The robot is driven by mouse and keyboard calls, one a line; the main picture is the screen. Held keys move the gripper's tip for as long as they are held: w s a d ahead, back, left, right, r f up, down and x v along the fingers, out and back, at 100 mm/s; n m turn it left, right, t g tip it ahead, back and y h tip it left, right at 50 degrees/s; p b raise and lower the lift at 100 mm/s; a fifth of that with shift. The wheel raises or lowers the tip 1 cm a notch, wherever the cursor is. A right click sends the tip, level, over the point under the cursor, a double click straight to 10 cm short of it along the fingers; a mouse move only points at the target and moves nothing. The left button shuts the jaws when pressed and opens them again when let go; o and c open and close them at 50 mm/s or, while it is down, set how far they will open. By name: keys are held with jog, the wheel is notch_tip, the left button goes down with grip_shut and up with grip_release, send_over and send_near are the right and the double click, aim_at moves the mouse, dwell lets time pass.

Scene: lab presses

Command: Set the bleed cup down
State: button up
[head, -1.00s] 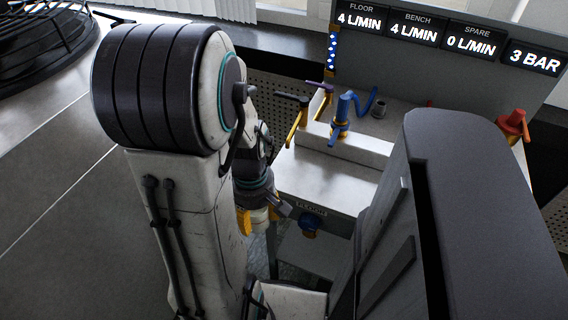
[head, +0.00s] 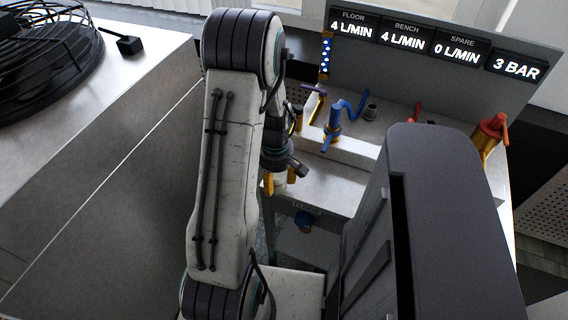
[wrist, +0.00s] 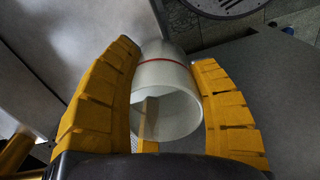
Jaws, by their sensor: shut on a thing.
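The bleed cup (wrist: 168,84) is a whitish round cup with a thin red line around it. In the wrist view it sits between the two yellow fingers of my gripper (wrist: 166,55), its open mouth towards the camera. A yellowish strip shows inside the mouth. My gripper (head: 280,183) is shut on the cup. In the head view it is at the front left corner of the pale bench (head: 335,188), with only a small pale part of the cup (head: 279,177) visible between the fingers. I cannot tell what is directly under the cup.
A display panel (head: 440,60) stands behind. The bench's front top looks clear.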

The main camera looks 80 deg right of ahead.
jog(key=shift+s+d+p, duration=0.15)
jog(key=shift+s+d, duration=0.05)
jog(key=shift+d, duration=0.65)
jog(key=shift+s+d+p, duration=0.1)
jog(key=shift+s+d, duration=0.15)
jog(key=shift+d, duration=0.55)
jog(key=shift+s+d+p, duration=0.15)
jog(key=shift+s+d, duration=0.05)
jog(key=shift+d, duration=0.65)
jog(key=shift+f, duration=0.3)
jog(key=shift+f, duration=0.1)
jog(key=shift+f, duration=0.1)
jog(key=shift+a+f+b, duration=0.35)
jog(key=shift+f+b, duration=0.15)
jog(key=shift+b, duration=0.1)
jog(key=o, duration=1.1)
jog(key=shift+f, duration=0.1)
jog(key=shift+o, duration=0.2)
jog(key=shift+r+p, duration=0.45)
jog(key=r, duration=0.8)
jog(key=r+p, duration=0.1)
jog(key=r, duration=0.3)
jog(key=shift+d+r, duration=0.35)
